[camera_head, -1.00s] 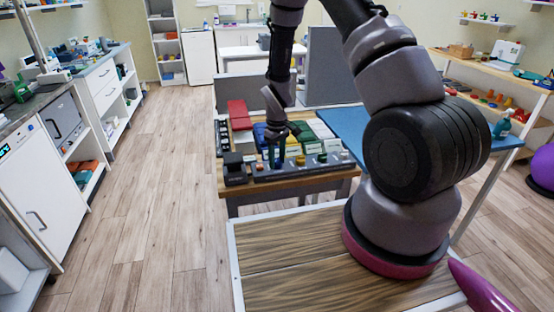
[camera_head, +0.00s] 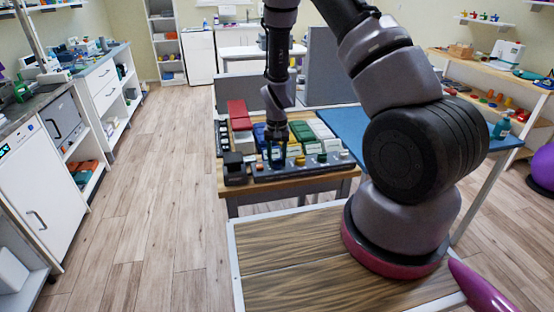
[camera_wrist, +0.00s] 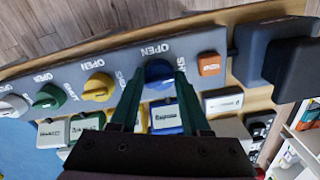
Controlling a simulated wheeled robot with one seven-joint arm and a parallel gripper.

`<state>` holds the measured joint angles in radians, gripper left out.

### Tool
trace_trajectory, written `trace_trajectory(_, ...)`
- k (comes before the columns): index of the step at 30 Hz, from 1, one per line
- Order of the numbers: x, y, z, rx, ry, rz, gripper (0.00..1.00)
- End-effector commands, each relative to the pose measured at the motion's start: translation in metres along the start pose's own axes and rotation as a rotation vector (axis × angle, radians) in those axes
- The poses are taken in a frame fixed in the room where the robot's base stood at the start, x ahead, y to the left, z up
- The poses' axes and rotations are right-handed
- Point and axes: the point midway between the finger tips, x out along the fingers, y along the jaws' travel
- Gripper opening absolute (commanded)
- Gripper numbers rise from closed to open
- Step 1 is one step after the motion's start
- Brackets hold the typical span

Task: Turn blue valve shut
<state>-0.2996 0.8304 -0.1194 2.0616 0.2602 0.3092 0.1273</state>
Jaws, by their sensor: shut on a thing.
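The blue valve (camera_wrist: 158,71) is a round knob on a grey panel (camera_wrist: 215,48) with OPEN and SHUT lettering. In the wrist view my gripper (camera_wrist: 160,80) has one green finger on each side of it, shut on the knob. The fingers hide part of its sides, and I cannot tell exactly which way its handle points. In the head view my gripper (camera_head: 276,160) reaches down to the panel and hides the blue valve.
Yellow (camera_wrist: 98,87), green (camera_wrist: 49,96) and pale (camera_wrist: 13,105) valves sit in the same row. An orange block (camera_wrist: 209,64) and a dark raised box (camera_wrist: 286,62) are on the blue valve's other side. Coloured bins stand behind the panel.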

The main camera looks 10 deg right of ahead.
Motion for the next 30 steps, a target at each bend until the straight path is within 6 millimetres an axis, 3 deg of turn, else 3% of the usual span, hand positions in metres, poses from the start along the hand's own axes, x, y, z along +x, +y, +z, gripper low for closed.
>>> trace_trajectory(23, -0.0001, 0.0000, -0.0001, 0.096, 0.000, 0.000, 0.00)
trace_trajectory(24, -0.0001, 0.0000, -0.0001, 0.096, 0.000, 0.000, 0.62)
trace_trajectory(25, -0.0001, 0.0000, -0.0001, 0.096, 0.000, 0.000, 0.73)
trace_trajectory(30, 0.0000, 0.0000, 0.0000, 0.096, 0.000, 0.000, 0.76)
